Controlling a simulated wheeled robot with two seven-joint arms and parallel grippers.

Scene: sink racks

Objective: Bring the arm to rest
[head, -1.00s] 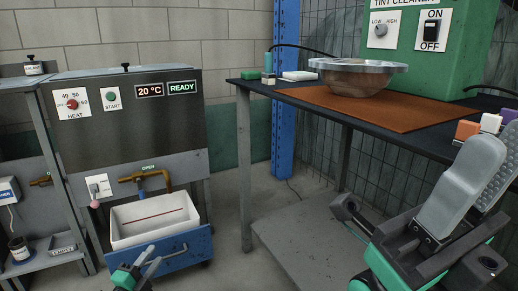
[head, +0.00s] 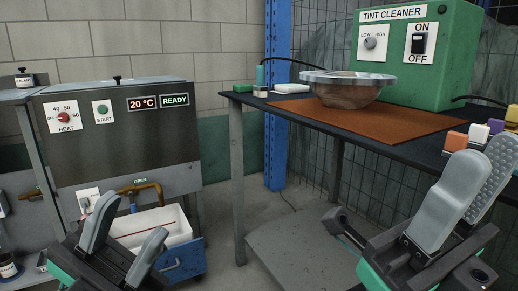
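My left gripper (head: 135,213) is at the lower left of the head view, in front of the white bin and the steel bath. Its two grey fingers are spread apart with nothing between them. My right gripper (head: 492,147) is at the lower right, in front of the dark bench's near edge. Its near finger partly covers the far one, but the far finger's studded inner pad shows, so it looks open. I see nothing held in it. Both grippers point upward. The rest of both arms is mostly out of view.
A steel bath (head: 120,150) stands at left, with a white bin (head: 178,222) in a blue carrier below it. The dark bench (head: 285,117) holds a metal bowl (head: 347,92) on a brown mat (head: 410,122), a green cleaner box (head: 455,60) and coloured blocks (head: 456,141) behind my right gripper.

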